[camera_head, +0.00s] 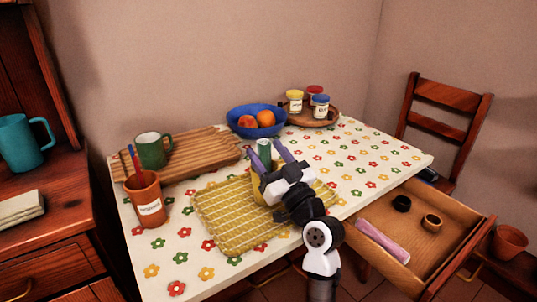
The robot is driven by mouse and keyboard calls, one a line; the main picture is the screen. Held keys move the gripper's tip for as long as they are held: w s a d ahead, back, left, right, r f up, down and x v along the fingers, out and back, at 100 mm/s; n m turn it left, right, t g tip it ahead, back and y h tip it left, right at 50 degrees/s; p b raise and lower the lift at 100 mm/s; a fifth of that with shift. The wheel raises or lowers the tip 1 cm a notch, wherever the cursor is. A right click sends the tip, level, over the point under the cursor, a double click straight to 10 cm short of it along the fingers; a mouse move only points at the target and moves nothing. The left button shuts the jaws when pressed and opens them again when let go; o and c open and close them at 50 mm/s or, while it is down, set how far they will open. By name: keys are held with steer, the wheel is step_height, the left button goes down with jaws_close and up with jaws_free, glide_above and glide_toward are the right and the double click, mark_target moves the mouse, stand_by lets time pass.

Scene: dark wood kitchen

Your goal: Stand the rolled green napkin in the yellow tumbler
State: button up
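The rolled green napkin (264,149) shows as a short upright green roll with a pale top, above the yellow tumbler (257,189). It looks to be standing in the tumbler, but my gripper and the rim area hide its lower part. The tumbler stands on the yellow patterned mat, partly hidden behind my gripper. My gripper (266,150) has its two purple fingers spread apart, one on each side of the roll in the picture. The fingers look open, with a small gap at the right of the roll.
A yellow mat (215,222) lies on the flowered table. A blue bowl (240,112) with fruit, a tray of jars (331,118), a wooden board (190,158) with a green mug (151,152), and an orange cup (146,200) stand around. An open drawer (440,258) juts out at right.

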step_height(320, 180, up, 20)
steer(key=p, duration=0.3)
stand_by(0.4)
stand_by(0.7)
